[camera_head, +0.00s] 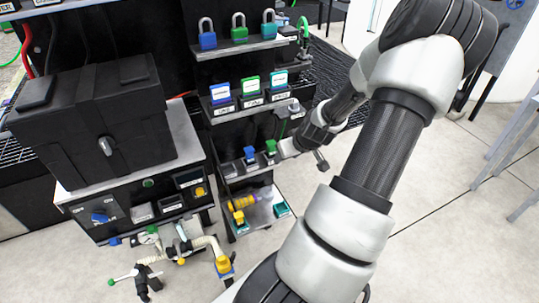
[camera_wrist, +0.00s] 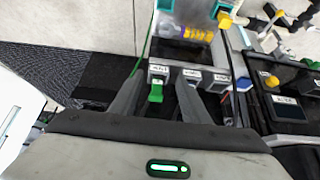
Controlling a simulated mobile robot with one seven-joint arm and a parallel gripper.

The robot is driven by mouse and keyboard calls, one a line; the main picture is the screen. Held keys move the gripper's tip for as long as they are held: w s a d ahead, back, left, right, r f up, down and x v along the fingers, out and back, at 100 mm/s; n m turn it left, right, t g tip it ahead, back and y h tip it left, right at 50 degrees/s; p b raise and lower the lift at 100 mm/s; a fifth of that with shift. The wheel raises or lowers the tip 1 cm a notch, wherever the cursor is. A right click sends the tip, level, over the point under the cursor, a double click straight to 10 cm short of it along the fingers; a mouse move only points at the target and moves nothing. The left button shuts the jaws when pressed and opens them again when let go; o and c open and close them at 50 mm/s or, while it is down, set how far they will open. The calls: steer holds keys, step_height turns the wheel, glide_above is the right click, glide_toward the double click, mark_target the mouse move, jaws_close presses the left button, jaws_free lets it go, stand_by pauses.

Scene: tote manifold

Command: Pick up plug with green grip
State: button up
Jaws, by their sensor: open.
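The plug with green grip (camera_head: 271,147) sits upright on a shelf of the black rack, right of a plug with blue grip (camera_head: 250,154). In the wrist view the green grip (camera_wrist: 155,92) shows below a small white label, between the two fingers. My gripper (camera_wrist: 160,82) is open, its fingers on either side of the green grip with a gap visible on each side. Whether the fingers are level with the grip in depth is hard to tell. In the head view the fingers are mostly hidden near the shelf's right end.
Shelves above hold blue, green and teal padlocks (camera_head: 239,29) and labelled coloured blocks (camera_head: 251,86). A yellow and purple cylinder (camera_head: 240,202) lies on the shelf below. A black case (camera_head: 95,120) and pipe fittings (camera_head: 195,247) are to the left.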

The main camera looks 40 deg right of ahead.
mark_target(271, 143)
steer(key=w+d, duration=0.1)
steer(key=w, duration=0.2)
steer(key=w+d, duration=0.1)
steer(key=w, duration=0.2)
steer(key=w+b, duration=0.1)
steer(key=w, duration=0.2)
steer(key=shift+w+d, duration=0.1)
steer(key=shift+d, duration=0.3)
steer(key=b+x, duration=0.1)
steer(key=x, duration=0.4)
steer(key=shift+f, duration=0.1)
steer(key=shift+c, duration=0.4)
jaws_close()
